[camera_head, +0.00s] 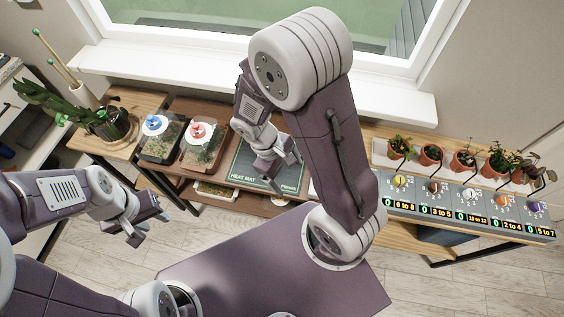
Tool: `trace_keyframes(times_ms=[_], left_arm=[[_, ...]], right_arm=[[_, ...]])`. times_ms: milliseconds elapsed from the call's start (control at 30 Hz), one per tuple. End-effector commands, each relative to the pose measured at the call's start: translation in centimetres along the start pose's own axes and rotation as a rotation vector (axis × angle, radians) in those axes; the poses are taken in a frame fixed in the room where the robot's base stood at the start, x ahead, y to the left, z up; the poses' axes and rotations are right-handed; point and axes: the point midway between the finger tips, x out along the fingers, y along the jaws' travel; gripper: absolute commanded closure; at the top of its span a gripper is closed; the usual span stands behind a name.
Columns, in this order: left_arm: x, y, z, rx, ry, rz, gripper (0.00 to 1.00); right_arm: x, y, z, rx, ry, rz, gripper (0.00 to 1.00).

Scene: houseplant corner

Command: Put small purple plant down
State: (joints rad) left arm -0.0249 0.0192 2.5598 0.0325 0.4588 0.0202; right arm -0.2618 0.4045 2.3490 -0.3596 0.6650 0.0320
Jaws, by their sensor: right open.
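Several small potted plants stand in a row at the right end of the bench. The rightmost plant (532,167) has dark foliage that looks purplish; I cannot be sure of its colour at this size. My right gripper (282,172) is open and empty above the dark heat mat (245,160), well to the left of the row. My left gripper (151,224) looks open and empty, in front of the left part of the bench.
A row of dial-and-display units (470,208) stands in front of the pots. Two lidded clear boxes (158,140) with seedlings stand left of the mat. A larger leafy plant (108,123) stands at the far left. A window sill (250,88) runs behind.

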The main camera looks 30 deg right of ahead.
Motion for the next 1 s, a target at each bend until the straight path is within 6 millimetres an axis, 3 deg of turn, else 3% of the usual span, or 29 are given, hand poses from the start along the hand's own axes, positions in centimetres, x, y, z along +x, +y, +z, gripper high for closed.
trace_keyframes(times_ms=[100, 267, 1000], left_arm=[[0.0, 0.0, 0.0, 0.0, 0.0, 0.0, 0.64], [0.0, 0.0, 0.0, 0.0, 0.0, 0.0, 0.64], [0.0, 0.0, 0.0, 0.0, 0.0, 0.0, 0.64]], right_arm=[[-2.9, 0.1, 0.5, 0.332, 0.203, -0.135, 0.12], [-4.7, 0.7, 0.5, 0.553, 0.338, -0.207, 0.12], [-4.9, 0.7, 0.5, 0.575, 0.351, -0.215, 0.12]])
